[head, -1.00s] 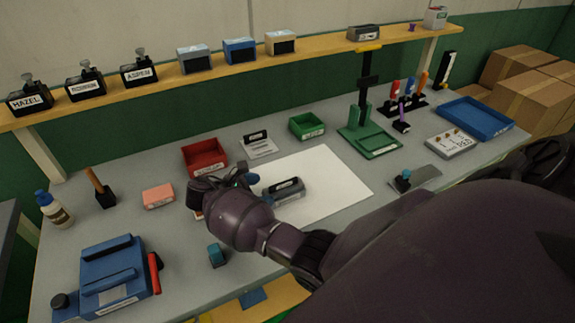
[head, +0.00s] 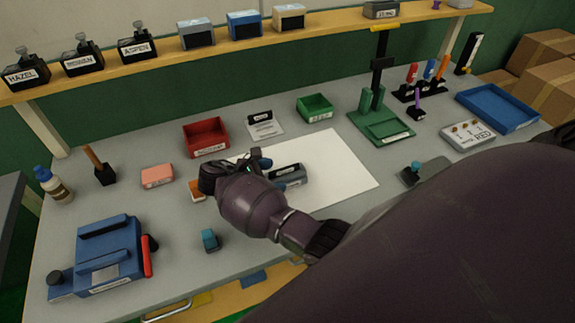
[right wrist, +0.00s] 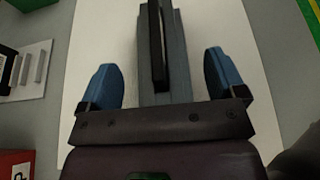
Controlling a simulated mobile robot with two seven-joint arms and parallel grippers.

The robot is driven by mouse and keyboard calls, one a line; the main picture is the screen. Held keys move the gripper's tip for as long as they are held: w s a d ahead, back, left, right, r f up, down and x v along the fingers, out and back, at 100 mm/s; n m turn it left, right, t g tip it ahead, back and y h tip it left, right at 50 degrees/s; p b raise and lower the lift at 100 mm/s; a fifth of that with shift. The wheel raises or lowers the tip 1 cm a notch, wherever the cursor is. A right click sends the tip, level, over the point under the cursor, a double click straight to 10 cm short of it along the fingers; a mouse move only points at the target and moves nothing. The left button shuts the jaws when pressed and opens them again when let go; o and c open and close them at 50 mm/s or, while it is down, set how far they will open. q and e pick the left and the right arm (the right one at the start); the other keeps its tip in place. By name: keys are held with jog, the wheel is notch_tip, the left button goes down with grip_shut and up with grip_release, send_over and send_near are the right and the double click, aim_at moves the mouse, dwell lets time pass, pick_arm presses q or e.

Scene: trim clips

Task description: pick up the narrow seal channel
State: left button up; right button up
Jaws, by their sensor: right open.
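A long grey channel-like piece with a black strip along it (head: 292,175) lies on the white sheet (head: 340,170); a small label on it is unreadable, so I cannot confirm that it is the narrow seal channel. My right gripper (head: 273,174) is at the left end of this piece. In the right wrist view the open gripper (right wrist: 160,75) has one blue finger on each side of the grey piece (right wrist: 178,65), with a gap to both. How high the fingers are is hard to tell. My left gripper is not in view.
Close by stand a red bin (head: 206,138), a white card with grey strips (head: 265,126), a green bin (head: 315,108) and a green stand (head: 385,127). A blue fixture (head: 108,255) and a small teal block (head: 210,240) are front left. The sheet's right part is clear.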

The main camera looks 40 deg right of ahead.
jog(key=shift+a, duration=0.15)
jog(key=c, duration=1)
jog(key=shift+c, duration=0.4)
jog(key=shift+r, duration=0.15)
